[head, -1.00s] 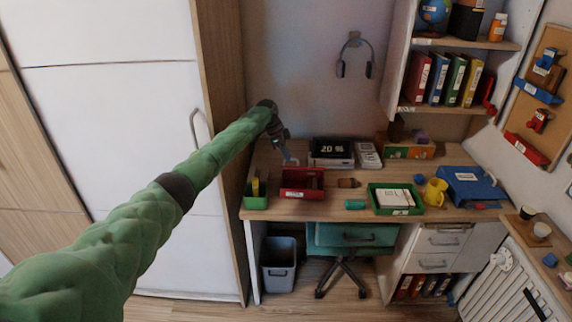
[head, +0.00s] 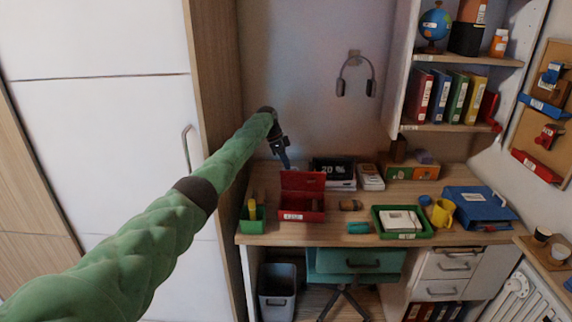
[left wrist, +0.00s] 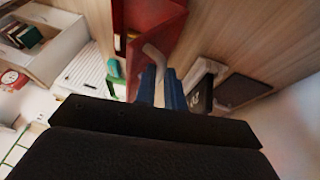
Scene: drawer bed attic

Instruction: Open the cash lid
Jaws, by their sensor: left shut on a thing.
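The red cash box (head: 300,215) stands on the desk with a white label on its front. Its red lid (head: 302,181) stands raised at the back, roughly upright. My left gripper (head: 286,164) is just behind the lid's top left. In the left wrist view, its blue fingers (left wrist: 166,86) are closed at a grey curved handle (left wrist: 153,54) beside the red lid (left wrist: 150,18). The fingertips partly hide the handle. My right gripper is not in view.
A pencil cup (head: 251,218) stands left of the box and a dark display (head: 334,170) behind it on the right. A green tray (head: 421,234) and yellow mug (head: 443,213) are to the right. A wardrobe (head: 105,130) borders the left side.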

